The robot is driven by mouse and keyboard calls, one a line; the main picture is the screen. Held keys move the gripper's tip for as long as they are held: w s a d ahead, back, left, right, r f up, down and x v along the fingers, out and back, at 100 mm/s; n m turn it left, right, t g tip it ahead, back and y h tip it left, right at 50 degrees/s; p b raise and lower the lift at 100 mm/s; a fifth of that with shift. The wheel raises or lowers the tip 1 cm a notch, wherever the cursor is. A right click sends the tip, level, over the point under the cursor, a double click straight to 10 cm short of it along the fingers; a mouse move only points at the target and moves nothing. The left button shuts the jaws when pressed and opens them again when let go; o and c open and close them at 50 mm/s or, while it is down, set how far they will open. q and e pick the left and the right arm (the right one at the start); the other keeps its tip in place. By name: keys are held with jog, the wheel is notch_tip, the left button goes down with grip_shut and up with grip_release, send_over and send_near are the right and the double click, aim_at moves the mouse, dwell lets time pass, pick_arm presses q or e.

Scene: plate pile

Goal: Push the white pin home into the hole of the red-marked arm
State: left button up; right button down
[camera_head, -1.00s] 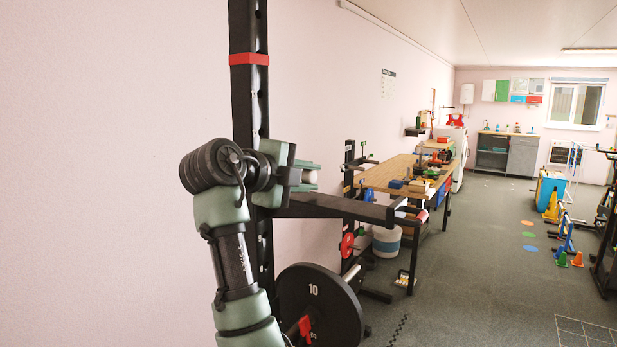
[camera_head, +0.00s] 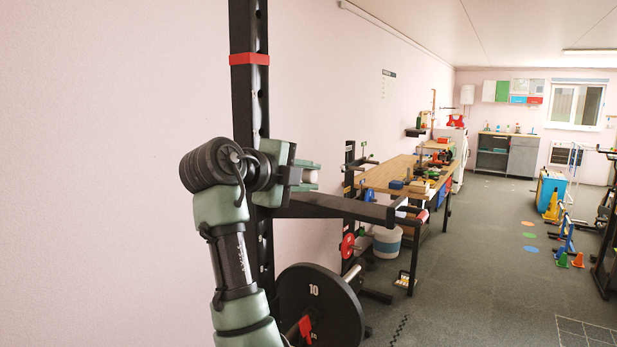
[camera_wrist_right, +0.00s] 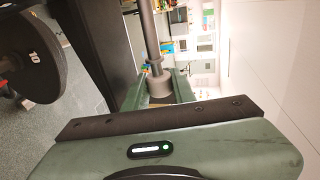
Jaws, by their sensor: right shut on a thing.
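My right gripper (camera_head: 306,175) is shut on the white pin (camera_head: 311,176), beside the black upright and just above the root of a black horizontal arm (camera_head: 340,207). Only the pale end of the pin shows between the fingers in the head view. In the right wrist view, the pin (camera_wrist_right: 147,30) looks grey, with a collar and a thicker end between my green fingers (camera_wrist_right: 155,92). A red band (camera_head: 249,59) wraps the upright high above the gripper. The hole is hidden, and I cannot tell how far the pin is in. My left gripper is out of view.
A weight plate (camera_head: 318,300) marked 10 hangs low beside the upright; it also shows in the right wrist view (camera_wrist_right: 38,60). A cluttered wooden table (camera_head: 385,177) and a white bucket (camera_head: 386,242) stand beyond. Grey floor (camera_head: 470,270) to the right is mostly clear.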

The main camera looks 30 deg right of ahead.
jog(key=shift+w+a+r+p, duration=0.1)
jog(key=shift+w+a+p, duration=0.4)
jog(key=shift+w+p, duration=0.55)
jog(key=shift+w+a+f+p, duration=0.1)
jog(key=shift+w+a+p, duration=0.5)
jog(key=shift+w, duration=0.7)
jog(key=shift+w+a+r+p, duration=0.1)
jog(key=shift+w+a+p, duration=0.3)
jog(key=shift+w+p, duration=0.65)
jog(key=c, duration=1.1)
grip_release()
jog(key=shift+w, duration=0.1)
jog(key=shift+a+b, duration=0.55)
jog(key=b+v, duration=0.2)
jog(key=v, duration=0.4)
jog(key=shift+s+a+r, duration=0.15)
jog(key=shift+s+a, duration=0.1)
jog(key=shift+a, duration=0.05)
